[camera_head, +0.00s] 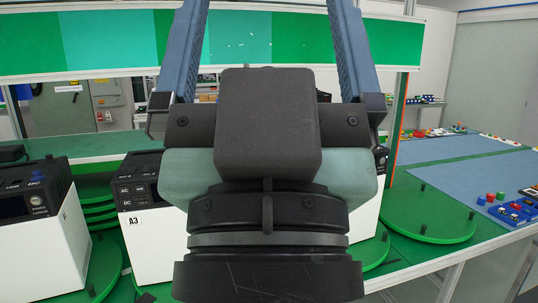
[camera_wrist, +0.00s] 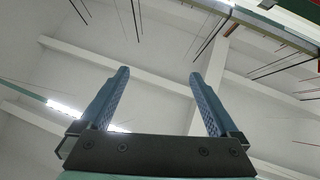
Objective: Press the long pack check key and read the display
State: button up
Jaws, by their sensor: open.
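My gripper (camera_head: 268,18) is raised in front of the head camera, its two blue fingers pointing up and spread apart with nothing between them. In the wrist view the open gripper (camera_wrist: 159,75) faces the ceiling. A white box marked A3 (camera_head: 148,245) stands behind my wrist. Its dark top panel (camera_head: 140,180) carries small keys with lettering, some reading AC. My wrist hides its right part. Another white box (camera_head: 32,250) at the left edge has a dark panel with a dark window (camera_head: 12,207) and a blue knob (camera_head: 38,177). I cannot make out a long pack check key or a readout.
Green round turntables (camera_head: 428,217) stand right and left of the boxes. A blue-topped table (camera_head: 460,175) at the right holds small coloured blocks and a blue tray (camera_head: 515,212). A green striped panel (camera_head: 110,40) spans the top, with an orange-edged post at right.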

grip_shut()
dwell(1.5)
